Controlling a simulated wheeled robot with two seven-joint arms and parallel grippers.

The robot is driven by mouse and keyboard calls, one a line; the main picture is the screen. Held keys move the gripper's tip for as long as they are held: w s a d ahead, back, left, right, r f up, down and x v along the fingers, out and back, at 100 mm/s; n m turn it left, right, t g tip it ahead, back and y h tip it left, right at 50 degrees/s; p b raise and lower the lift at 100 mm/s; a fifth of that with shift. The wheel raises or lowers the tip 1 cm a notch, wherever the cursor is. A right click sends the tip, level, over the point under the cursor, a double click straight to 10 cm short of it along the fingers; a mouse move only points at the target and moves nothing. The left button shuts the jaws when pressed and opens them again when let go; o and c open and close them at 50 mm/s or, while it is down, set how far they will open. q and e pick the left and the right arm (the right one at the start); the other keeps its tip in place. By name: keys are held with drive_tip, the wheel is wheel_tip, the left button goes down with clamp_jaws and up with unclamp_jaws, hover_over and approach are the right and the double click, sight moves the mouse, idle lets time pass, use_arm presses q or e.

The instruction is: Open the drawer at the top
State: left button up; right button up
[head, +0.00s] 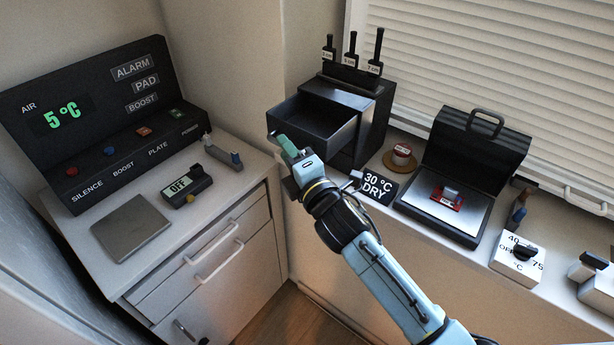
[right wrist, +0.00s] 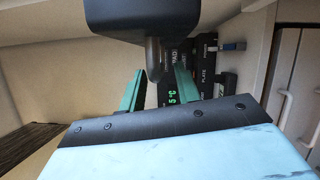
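The dark drawer cabinet (head: 376,118) stands on the ledge by the window. Its top drawer (head: 318,124) is pulled well out to the left, with its empty-looking inside showing. The drawer below looks shut. My right gripper (head: 287,147), with green fingers, is at the outer end of the open drawer. In the right wrist view, the dark drawer front (right wrist: 157,18) hangs over the gripper and its handle (right wrist: 154,60) lies between the two spread fingers. A gap shows on each side of the handle, so the gripper looks open around it. My left gripper is not in view.
A control panel (head: 108,118) and small switches stand on the left counter. Tools (head: 352,52) stand atop the cabinet.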

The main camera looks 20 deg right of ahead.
drive_tip(key=v, duration=1)
drive_tip(key=shift+s+b, duration=0.15)
drive_tip(key=shift+b, duration=0.25)
drive_tip(key=s+d+f+m+g+h+b, duration=0.1)
drive_tip(key=d+f+m+g, duration=0.15)
drive_tip(key=f, duration=0.95)
drive_tip(key=d+f+m+g+h+b, duration=0.1)
drive_tip(key=f+m+g, duration=0.2)
drive_tip(key=f, duration=0.9)
drive_tip(key=s+d+f+m+g+h, duration=0.15)
drive_tip(key=s+f, duration=0.25)
drive_tip(key=f, duration=0.5)
drive_tip(key=s+d+f+m+g, duration=0.1)
drive_tip(key=s+f+m+g, duration=0.15)
drive_tip(key=s+f, duration=0.4)
drive_tip(key=s+d+f+m+g+b, duration=0.1)
drive_tip(key=s+d+f+m+g, duration=0.1)
drive_tip(key=s+f, duration=0.5)
drive_tip(key=s+d+f+m+g, duration=0.1)
drive_tip(key=s+f+m+g, duration=0.2)
drive_tip(key=s, duration=0.9)
drive_tip(key=s+d+f+m+g+h+b, duration=0.1)
drive_tip(key=s+f+m, duration=0.4)
drive_tip(key=s+f, duration=0.5)
drive_tip(key=shift+d+f+m+g+b, duration=0.35)
drive_tip(key=shift+d+f+g, duration=0.15)
drive_tip(key=shift+d+g, duration=0.35)
